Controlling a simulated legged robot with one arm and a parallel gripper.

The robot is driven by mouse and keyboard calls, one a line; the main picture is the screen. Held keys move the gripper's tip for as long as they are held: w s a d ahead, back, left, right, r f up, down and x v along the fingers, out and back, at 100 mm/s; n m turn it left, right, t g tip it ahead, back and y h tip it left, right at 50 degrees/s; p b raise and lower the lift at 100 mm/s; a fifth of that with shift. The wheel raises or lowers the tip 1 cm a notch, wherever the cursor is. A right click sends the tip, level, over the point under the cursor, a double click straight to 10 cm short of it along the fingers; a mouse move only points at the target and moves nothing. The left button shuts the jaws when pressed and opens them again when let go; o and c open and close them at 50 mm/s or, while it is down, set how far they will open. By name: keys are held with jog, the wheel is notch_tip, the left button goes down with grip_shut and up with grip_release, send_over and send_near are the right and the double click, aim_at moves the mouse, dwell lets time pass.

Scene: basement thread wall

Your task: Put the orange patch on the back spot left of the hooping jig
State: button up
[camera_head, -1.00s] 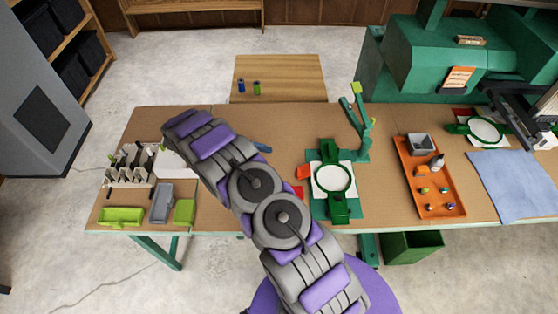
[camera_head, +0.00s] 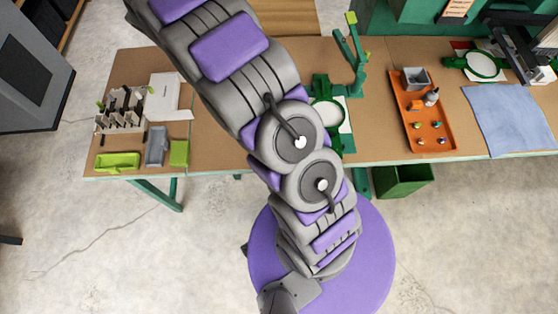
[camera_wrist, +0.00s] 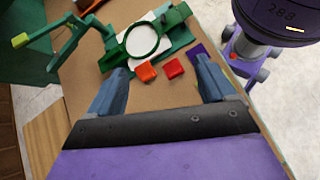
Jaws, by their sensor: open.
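In the wrist view the orange patch (camera_wrist: 147,72) lies flat on the brown table beside the hooping jig (camera_wrist: 182,38). A red patch (camera_wrist: 173,68) lies next to it, and a dark purple patch (camera_wrist: 196,50) lies beyond the red one, toward my base. The jig is green, with a round green hoop (camera_wrist: 143,40) over white cloth. My gripper (camera_wrist: 163,66) is open and empty, its fingers framing the orange and red patches from above and behind. In the head view my arm hides the patches and part of the jig (camera_head: 321,88).
A green stand (camera_wrist: 72,38) with a yellow-green tip rises behind the jig. In the head view an orange tray (camera_head: 405,115) and blue cloth (camera_head: 510,120) lie to the right; a thread rack (camera_head: 122,112) and small bins (camera_head: 156,146) stand at the left.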

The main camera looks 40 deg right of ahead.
jog(key=s+a+r+m+t+y, duration=0.1)
jog(key=s+a+r+m+y, duration=0.1)
jog(key=s, duration=0.7)
jog(key=s+a+r+m+t+y, duration=0.2)
jog(key=s+a+r, duration=0.2)
jog(key=s, duration=0.5)
jog(key=s+a+r+m+t+y, duration=0.1)
jog(key=s+a+r+m+y, duration=0.2)
jog(key=s, duration=0.6)
jog(key=shift+a+r+t, duration=0.4)
jog(key=shift+a, duration=0.75)
